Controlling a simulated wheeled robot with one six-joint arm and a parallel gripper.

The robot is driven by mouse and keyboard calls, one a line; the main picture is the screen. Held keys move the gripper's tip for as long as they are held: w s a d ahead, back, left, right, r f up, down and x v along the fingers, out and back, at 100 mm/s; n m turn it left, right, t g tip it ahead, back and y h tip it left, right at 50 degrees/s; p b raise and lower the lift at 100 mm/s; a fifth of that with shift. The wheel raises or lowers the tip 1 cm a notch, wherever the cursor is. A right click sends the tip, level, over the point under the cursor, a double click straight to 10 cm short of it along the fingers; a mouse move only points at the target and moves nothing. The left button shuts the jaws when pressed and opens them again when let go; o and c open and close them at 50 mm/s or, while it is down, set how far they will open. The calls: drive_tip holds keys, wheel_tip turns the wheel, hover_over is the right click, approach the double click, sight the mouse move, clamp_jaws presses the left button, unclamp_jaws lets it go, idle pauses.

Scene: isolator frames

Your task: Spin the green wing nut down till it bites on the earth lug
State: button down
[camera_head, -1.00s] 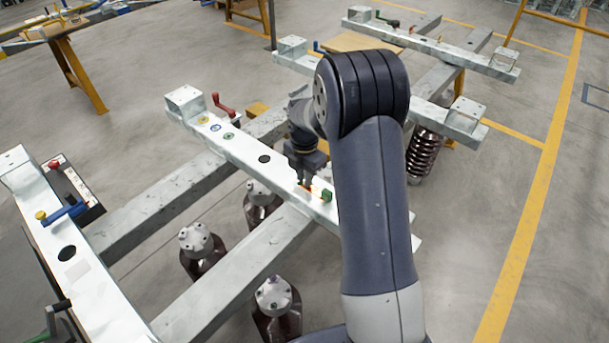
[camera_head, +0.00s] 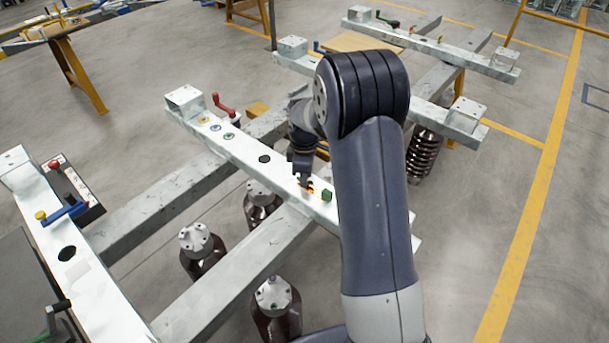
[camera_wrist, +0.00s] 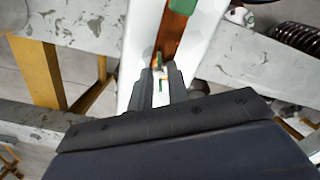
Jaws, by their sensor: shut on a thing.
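The green wing nut (camera_wrist: 159,60) shows in the wrist view as a thin green wing between my fingertips. My gripper (camera_wrist: 161,80) is shut on it, low over the pale beam (camera_wrist: 204,22). A copper-coloured strip (camera_wrist: 174,34), probably the earth lug, lies along the beam just beyond the fingertips. In the head view my gripper (camera_head: 304,182) is at the beam's near right part, beside a small orange patch (camera_head: 311,188) of that strip. The fingers hide most of the nut and its stud, so I cannot tell whether it touches the lug.
A green block (camera_head: 326,195) stands on the beam just right of my gripper. A red crank handle (camera_head: 222,103) rises behind the beam's left part. Coloured rings (camera_head: 214,128) and a dark hole (camera_head: 265,159) lie along its top. Dark insulators (camera_head: 274,296) stand below.

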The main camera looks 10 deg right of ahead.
drive_tip(key=m, duration=0.5)
drive_tip(key=shift+m, duration=0.3)
drive_tip(key=m, duration=1.1)
drive_tip(key=shift+m, duration=0.4)
drive_tip(key=m, duration=1.2)
drive_tip(key=shift+r+m, duration=0.1)
drive_tip(key=shift+m, duration=0.2)
drive_tip(key=m, duration=1.2)
drive_tip(key=shift+m, duration=0.3)
drive_tip(key=m, duration=0.4)
drive_tip(key=shift+w+m, duration=0.1)
drive_tip(key=shift+m, duration=0.2)
